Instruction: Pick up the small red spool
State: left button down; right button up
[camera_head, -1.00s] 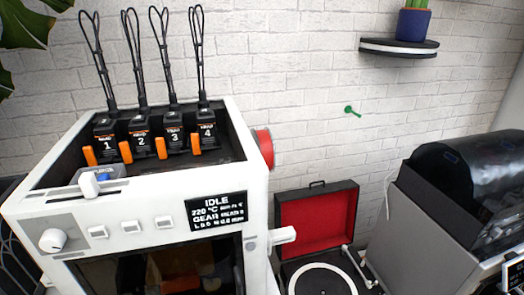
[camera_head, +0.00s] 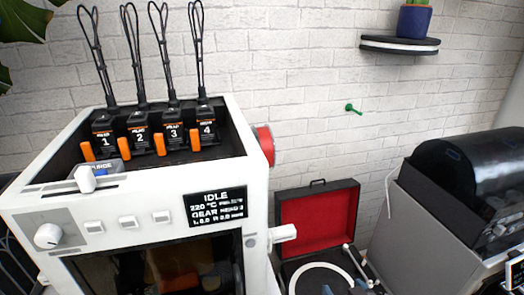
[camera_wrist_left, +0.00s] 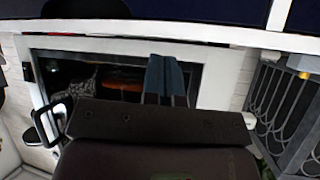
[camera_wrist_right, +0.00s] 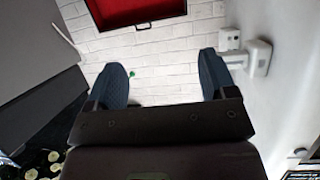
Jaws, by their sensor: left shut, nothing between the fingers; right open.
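A red spool (camera_head: 265,145) is mounted on the right outer side of the white printer, near its top, in the head view. My right gripper (camera_head: 343,286) shows only as blue fingertips at the bottom edge, in front of the record player and below and right of the spool. In the right wrist view my right gripper (camera_wrist_right: 166,80) is open with nothing between its fingers. In the left wrist view my left gripper (camera_wrist_left: 166,78) is shut and empty in front of the printer's window. I cannot make out the spool in either wrist view.
The white printer (camera_head: 130,250) fills the left, with several numbered black heads (camera_head: 172,135) on top and a white side handle (camera_head: 284,233). An open red-lined record player (camera_head: 317,222) stands beside it. A grey machine (camera_head: 445,220) is at right. A green wall peg (camera_head: 352,108) is behind.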

jog(key=w+a+r+n+t+y+b, duration=0.1)
jog(key=w+a+r+t+y, duration=0.1)
jog(key=w+a+r, duration=0.75)
jog(key=t+b, duration=0.2)
send_near(268, 146)
jog(key=shift+y, duration=0.3)
jog(key=shift+f+p+x, duration=0.2)
jog(key=shift+p+x, duration=0.15)
jog(key=shift+x, duration=4.55)
jog(key=shift+d, duration=0.1)
jog(key=shift+c, duration=0.3)
jog(key=c, duration=0.9)
jog(key=shift+c, duration=1.2)
jog(key=shift+r, duration=0.15)
